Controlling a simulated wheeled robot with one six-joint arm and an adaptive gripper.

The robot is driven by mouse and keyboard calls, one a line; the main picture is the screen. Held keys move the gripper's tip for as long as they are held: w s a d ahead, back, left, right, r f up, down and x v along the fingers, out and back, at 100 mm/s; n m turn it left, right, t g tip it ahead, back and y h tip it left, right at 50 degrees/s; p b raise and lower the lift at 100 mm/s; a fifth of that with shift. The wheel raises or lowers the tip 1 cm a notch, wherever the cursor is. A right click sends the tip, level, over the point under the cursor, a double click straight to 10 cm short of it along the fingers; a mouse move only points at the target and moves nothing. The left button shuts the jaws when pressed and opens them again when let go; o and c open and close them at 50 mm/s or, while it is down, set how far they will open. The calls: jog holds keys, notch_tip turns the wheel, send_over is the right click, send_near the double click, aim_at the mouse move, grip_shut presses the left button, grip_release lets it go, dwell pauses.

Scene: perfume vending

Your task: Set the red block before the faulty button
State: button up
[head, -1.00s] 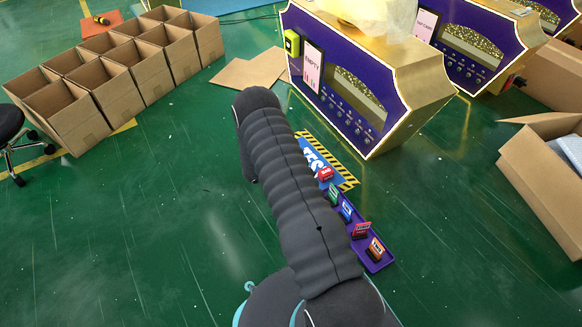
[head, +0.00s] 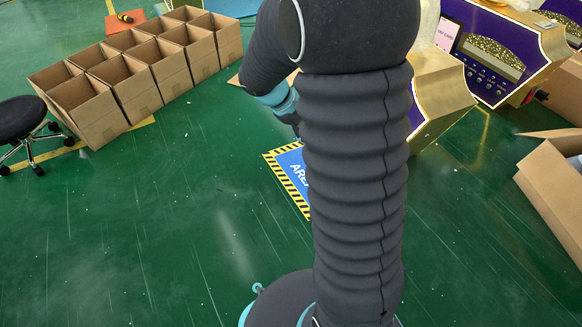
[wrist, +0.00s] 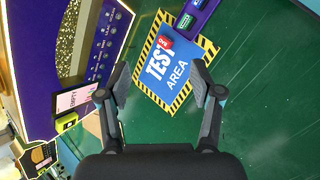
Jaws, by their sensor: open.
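The red block (wrist: 165,42) sits on the blue "TEST AREA" mat (wrist: 181,96) near the mat's upper end in the wrist view. My gripper (wrist: 161,76) is open and empty above the mat, with the red block beyond its fingertips. The purple machine panel (wrist: 116,22) with its row of small buttons (wrist: 106,44) is at the upper left of the wrist view. I cannot tell which button is faulty. In the head view my arm hides the red block, the gripper and most of the nearest machine.
A purple tray (wrist: 205,14) holds a green block (wrist: 185,21); the wrist frame cuts it off. A yellow-green box (wrist: 66,121) is on the machine. Open cartons (head: 120,82), a black stool (head: 20,119) and another carton (head: 548,185) surround clear green floor.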

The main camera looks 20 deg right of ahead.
jog(key=s+a+r+m+t+y, duration=0.3)
jog(key=s+a+r, duration=0.3)
jog(key=s, duration=0.4)
jog(key=s+a+r+m+t+y, duration=0.3)
jog(key=s+a+r, duration=0.3)
jog(key=s+a, duration=0.3)
jog(key=shift+s+y, duration=0.5)
jog(key=shift+y, duration=0.1)
jog(key=shift+r, duration=0.1)
notch_tip(320, 180, up, 9)
jog(key=p, duration=0.9)
